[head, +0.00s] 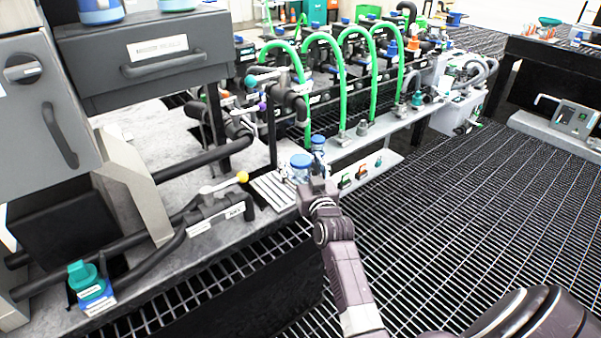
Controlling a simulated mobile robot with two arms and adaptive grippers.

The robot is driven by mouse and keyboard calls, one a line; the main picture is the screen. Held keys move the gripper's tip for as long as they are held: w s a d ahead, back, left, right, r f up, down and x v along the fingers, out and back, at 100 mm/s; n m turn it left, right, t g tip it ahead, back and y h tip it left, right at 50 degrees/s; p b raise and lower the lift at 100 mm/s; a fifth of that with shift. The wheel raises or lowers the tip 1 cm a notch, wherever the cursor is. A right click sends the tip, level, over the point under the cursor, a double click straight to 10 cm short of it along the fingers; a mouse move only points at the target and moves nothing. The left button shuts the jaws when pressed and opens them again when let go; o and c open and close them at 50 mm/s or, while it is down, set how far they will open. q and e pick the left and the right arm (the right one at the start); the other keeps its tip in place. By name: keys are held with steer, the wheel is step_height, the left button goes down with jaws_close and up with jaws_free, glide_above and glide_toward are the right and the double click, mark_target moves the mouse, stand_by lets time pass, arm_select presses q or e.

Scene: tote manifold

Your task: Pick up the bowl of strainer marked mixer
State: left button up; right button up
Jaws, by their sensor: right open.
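A clear bowl with a blue top (301,168) stands upright at the right front edge of the grey bench. A second, similar clear bowl with a blue top (318,146) stands just behind it to the right. I cannot read a mixer marking on either one. My right gripper (312,188) is open, right at the lower right side of the nearer bowl. Its fingers are small and partly hidden by the wrist, so I cannot tell whether they touch the bowl. My left gripper is not in view.
A black valve with a yellow-knobbed lever (212,204) and a slatted pale plate (271,190) lie left of the bowls. Green hoses (326,60) arch over a manifold behind. A teal-capped item (86,279) sits front left. Open grating floor (460,200) spreads right.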

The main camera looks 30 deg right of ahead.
steer(key=shift+w+d, duration=0.1)
steer(key=shift+w, duration=0.25)
steer(key=shift+c, duration=0.3)
steer(key=c, duration=1.3)
steer(key=shift+c, duration=0.4)
steer(key=shift+r, duration=0.15)
